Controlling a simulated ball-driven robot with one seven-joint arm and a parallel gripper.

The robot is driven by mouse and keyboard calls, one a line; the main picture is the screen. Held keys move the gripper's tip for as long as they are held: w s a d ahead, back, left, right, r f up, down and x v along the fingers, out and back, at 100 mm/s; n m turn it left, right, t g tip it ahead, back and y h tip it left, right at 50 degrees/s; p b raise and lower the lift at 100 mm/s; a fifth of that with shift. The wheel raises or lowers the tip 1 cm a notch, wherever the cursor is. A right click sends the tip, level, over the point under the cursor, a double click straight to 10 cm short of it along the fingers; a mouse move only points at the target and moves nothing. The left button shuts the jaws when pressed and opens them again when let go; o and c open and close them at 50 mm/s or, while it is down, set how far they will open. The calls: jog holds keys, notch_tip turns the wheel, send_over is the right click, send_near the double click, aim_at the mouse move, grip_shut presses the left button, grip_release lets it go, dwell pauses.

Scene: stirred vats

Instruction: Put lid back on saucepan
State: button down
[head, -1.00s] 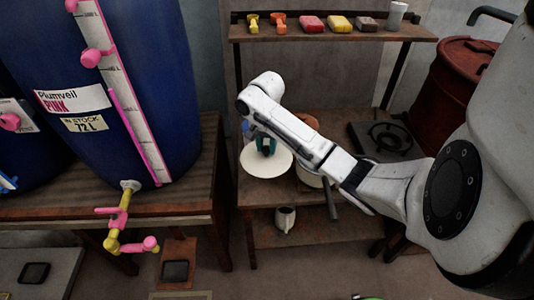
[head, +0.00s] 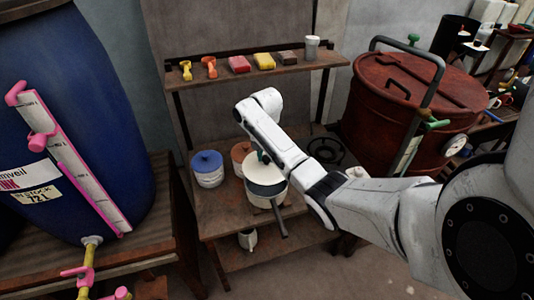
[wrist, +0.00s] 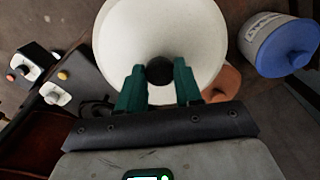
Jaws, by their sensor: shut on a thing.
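The pale round lid (head: 268,170) is over the saucepan (head: 262,200) in the head view. A dark band shows between the lid's near edge and the pan's pale wall. I cannot tell whether the lid touches the rim. The pan's dark handle (head: 280,222) points toward the front of the bench. My gripper (head: 262,157) is above the lid, partly hidden by my arm. In the wrist view my gripper (wrist: 160,84) has its green fingers shut on the dark knob of the lid (wrist: 160,28). The pan is hidden under the lid there.
A blue-lidded pot (head: 207,168) stands left of the pan, with an orange-brown pot (head: 241,153) close behind. A burner (head: 326,150) is at the back right of the bench. A shelf (head: 255,76) with small items runs above. A red drum (head: 395,110) stands right.

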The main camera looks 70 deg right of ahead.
aim_at(266, 164)
jog(key=shift+f+b, duration=2.5)
jog(key=shift+f, duration=0.55)
jog(key=shift+p, duration=0.65)
jog(key=shift+f+p, duration=0.15)
jog(key=shift+p, duration=0.25)
dwell(0.4)
jog(key=shift+c, duration=0.9)
grip_release()
